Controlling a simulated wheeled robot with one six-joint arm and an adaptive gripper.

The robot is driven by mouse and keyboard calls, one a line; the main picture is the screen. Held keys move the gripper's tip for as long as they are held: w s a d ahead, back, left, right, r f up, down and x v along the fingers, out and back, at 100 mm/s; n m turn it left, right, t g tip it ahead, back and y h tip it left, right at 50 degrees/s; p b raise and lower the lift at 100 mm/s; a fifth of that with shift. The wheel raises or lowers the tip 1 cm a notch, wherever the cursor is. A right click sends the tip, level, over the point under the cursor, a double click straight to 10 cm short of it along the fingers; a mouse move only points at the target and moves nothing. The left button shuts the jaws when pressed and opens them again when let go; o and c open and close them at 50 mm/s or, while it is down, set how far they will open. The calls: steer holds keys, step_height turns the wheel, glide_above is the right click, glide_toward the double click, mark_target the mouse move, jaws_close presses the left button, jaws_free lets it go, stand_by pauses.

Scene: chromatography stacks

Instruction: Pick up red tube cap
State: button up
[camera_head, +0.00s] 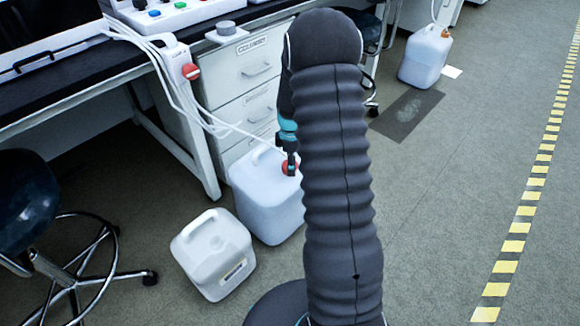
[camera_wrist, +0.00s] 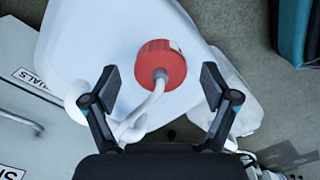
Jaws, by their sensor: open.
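The red tube cap (camera_wrist: 160,65) sits on top of a large white jug (camera_wrist: 95,40), with a white tube (camera_wrist: 152,95) coming out of its middle. In the wrist view the cap is between and slightly beyond the two fingers of my gripper (camera_wrist: 159,82), which is open with a gap on both sides of the cap. In the head view the cap (camera_head: 290,166) shows at the jug's top (camera_head: 265,195), partly hidden by my arm and gripper (camera_head: 290,165). I cannot tell the exact height between fingertips and cap.
A second white jug (camera_head: 214,255) with a bare top stands at front left. A drawer cabinet (camera_head: 240,85) under the dark bench (camera_head: 80,80) is close behind. A stool (camera_head: 30,205) is at left. Another red fitting (camera_head: 190,71) hangs at the bench edge.

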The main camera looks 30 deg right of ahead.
steer(key=shift+f, duration=0.45)
steer(key=c, duration=1.3)
